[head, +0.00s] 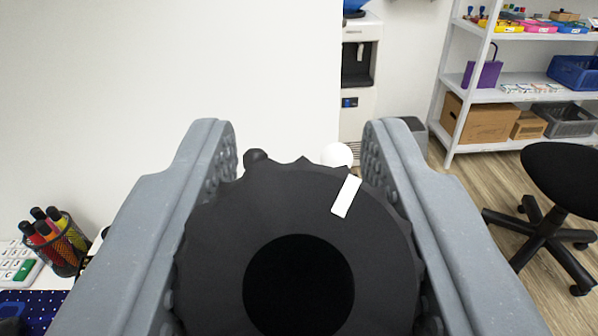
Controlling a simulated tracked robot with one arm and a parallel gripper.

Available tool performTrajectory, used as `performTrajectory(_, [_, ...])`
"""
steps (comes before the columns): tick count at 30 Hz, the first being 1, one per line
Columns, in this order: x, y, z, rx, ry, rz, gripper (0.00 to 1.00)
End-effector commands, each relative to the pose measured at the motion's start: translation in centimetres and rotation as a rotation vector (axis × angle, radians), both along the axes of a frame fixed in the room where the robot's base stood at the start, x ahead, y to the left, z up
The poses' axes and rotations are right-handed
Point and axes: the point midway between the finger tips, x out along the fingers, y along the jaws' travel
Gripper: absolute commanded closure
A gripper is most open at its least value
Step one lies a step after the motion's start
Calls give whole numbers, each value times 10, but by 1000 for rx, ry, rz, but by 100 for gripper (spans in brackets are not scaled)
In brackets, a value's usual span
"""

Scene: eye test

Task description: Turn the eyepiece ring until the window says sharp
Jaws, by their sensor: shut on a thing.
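The black eyepiece ring (225,225) with a scalloped edge faces me at the bottom centre. Its dark round opening (298,288) is in the middle. A white mark (346,196) lies on the ring's face, up and right of the opening, tilted to the right. My gripper (300,140) has one grey finger on each side of the ring and is shut on it. No window or lettering that says sharp shows in this view; the ring hides what is behind it.
A dark knob (255,157) and a white ball (337,154) show just beyond the ring's top edge. A pen cup (62,250) and a calculator (18,268) are at left. A water dispenser (358,110), white shelves (520,97) and a black chair (560,178) stand farther back.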

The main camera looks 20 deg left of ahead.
Motion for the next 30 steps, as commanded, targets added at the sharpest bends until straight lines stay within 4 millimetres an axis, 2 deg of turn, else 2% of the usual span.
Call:
performTrajectory(15, [1, -1, -1, 146, 49, -153, 89])
performTrajectory(29, [0, -3, -1, 167, 54, -176, 89])
performTrajectory(30, [0, -3, -1, 167, 54, -176, 58])
